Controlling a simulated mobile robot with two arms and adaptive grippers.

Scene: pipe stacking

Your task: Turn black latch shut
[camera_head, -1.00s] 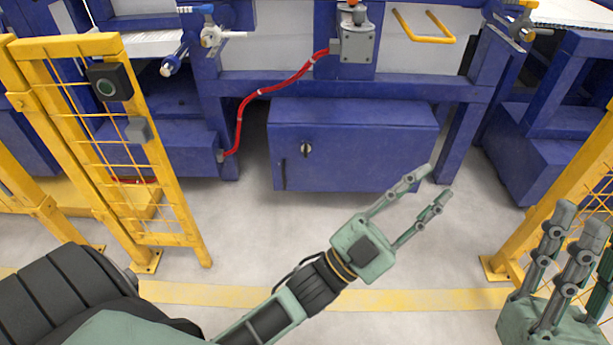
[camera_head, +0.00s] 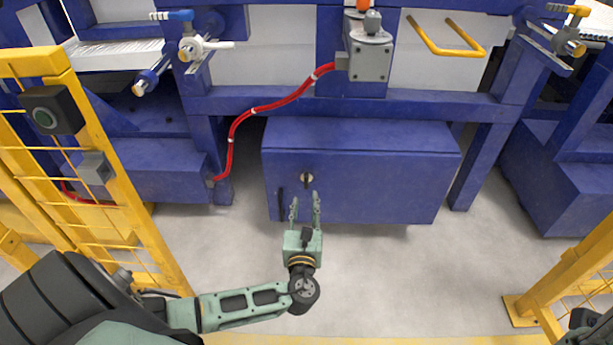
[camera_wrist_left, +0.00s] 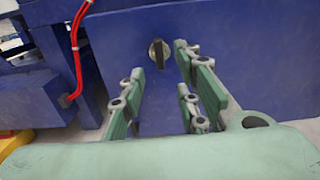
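The black latch (camera_head: 307,179) sits on a round silver plate on the front of the blue cabinet (camera_head: 390,195). It stands about upright. My left gripper (camera_head: 305,203) points at the cabinet front, just below the latch, with its fingers apart and nothing between them. In the left wrist view the latch (camera_wrist_left: 159,54) shows beyond the open fingers (camera_wrist_left: 158,95), near the top middle, apart from them. My right gripper is not clearly seen; only a dark green part of my right arm shows at the lower right corner.
A dark handle (camera_head: 281,205) is on the cabinet front, left of the latch. A red cable (camera_head: 257,110) runs above the cabinet's left side. Yellow fences (camera_head: 130,215) stand at left and right. The grey floor (camera_head: 400,275) before the cabinet is clear.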

